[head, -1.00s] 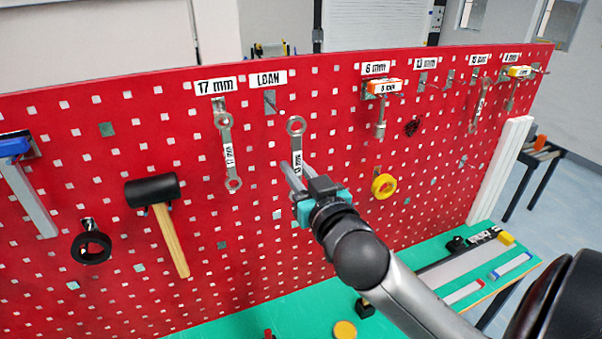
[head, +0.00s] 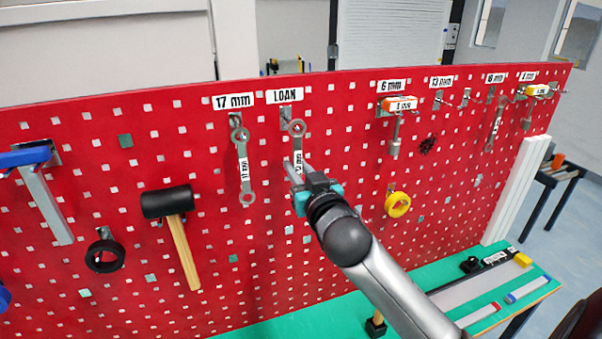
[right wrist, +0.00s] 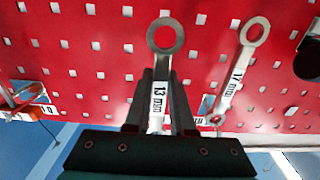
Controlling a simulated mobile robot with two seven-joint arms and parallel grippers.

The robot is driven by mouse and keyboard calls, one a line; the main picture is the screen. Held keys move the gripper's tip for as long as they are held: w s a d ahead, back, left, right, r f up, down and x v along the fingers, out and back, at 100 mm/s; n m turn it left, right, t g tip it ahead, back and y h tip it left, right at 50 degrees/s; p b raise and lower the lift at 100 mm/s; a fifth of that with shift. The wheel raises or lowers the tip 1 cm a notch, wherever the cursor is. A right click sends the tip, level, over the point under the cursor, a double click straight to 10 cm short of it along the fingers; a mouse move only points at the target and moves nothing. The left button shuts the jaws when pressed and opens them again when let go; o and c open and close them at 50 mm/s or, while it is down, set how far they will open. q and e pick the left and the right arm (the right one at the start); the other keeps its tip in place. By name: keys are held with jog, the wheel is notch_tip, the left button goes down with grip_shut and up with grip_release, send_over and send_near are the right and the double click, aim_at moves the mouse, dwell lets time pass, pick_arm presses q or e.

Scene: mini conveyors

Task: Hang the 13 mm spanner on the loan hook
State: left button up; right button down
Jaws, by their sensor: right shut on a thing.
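The 13 mm spanner (head: 299,150) is upright, ring end up, in front of the red pegboard; its label reads in the right wrist view (right wrist: 159,100). My right gripper (head: 293,170) is shut on its lower part, which the fingers (right wrist: 160,78) hide. The loan hook (head: 287,114) sits under the LOAN label (head: 285,95). The spanner's top ring (head: 297,127) overlaps the hook's end in the head view. I cannot tell whether the ring is around the hook or just in front of it. My left gripper is out of view.
The 17 mm spanner (head: 244,170) hangs just left of the held spanner. A black mallet (head: 166,201), a black ring (head: 104,257) and a yellow ring (head: 397,204) hang around. More labelled hooks with tools line the right. A green bench (head: 430,308) lies below.

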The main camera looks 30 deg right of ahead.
jog(key=shift+x, duration=1.45)
jog(key=shift+f, duration=0.4)
jog(key=c, duration=0.7)
grip_release()
